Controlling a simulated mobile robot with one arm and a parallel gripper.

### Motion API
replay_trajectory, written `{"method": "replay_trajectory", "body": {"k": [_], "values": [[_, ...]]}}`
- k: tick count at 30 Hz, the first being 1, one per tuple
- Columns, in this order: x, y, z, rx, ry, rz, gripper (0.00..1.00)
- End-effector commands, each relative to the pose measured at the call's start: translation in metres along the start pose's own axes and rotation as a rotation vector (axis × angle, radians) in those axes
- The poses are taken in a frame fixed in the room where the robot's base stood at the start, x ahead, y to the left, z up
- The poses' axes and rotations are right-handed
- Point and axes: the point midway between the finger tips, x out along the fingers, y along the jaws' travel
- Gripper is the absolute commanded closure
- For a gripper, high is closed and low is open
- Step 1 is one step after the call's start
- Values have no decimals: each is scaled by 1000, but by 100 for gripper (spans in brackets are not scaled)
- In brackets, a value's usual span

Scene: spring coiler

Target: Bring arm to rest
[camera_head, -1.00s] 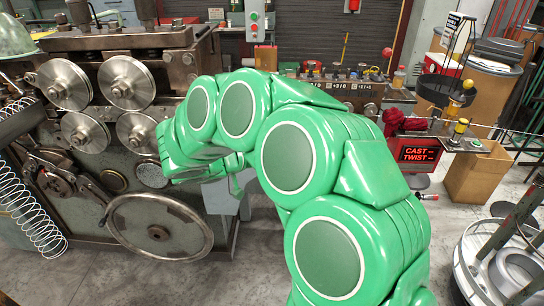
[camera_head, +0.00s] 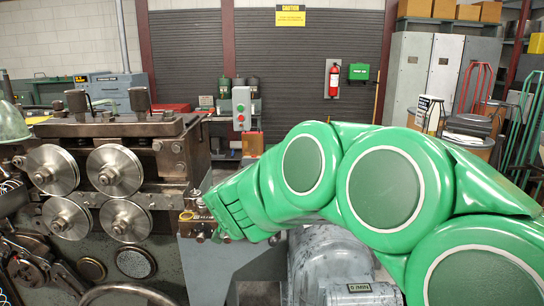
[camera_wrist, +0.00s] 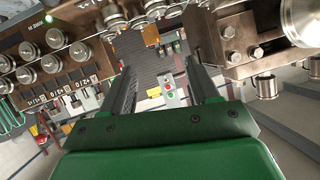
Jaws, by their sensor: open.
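My green arm reaches in from the lower right of the head view, bent, with its far end close to the spring coiler (camera_head: 120,200). Beyond the fingers is a grey control box with red and green buttons (camera_wrist: 168,92). The same kind of box (camera_head: 241,108) stands behind the coiler in the head view.
The coiler's metal rollers (camera_head: 115,170) are to the left of the arm. A grey motor housing (camera_head: 335,270) sits below the arm. A fire extinguisher (camera_head: 334,80) hangs on the back wall. Grey cabinets (camera_head: 425,75) stand at the back right.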

Motion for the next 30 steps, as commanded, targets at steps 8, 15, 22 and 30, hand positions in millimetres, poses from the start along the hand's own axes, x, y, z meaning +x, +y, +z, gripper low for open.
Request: {"method": "replay_trajectory", "body": {"k": [8,15,22,30], "values": [[-57,-9,9,-11,-129,-233,40],[-118,8,54,-52,-338,-335,40],[-185,54,114,-83,-592,-315,40],[-280,135,188,-75,-930,-147,40]]}}
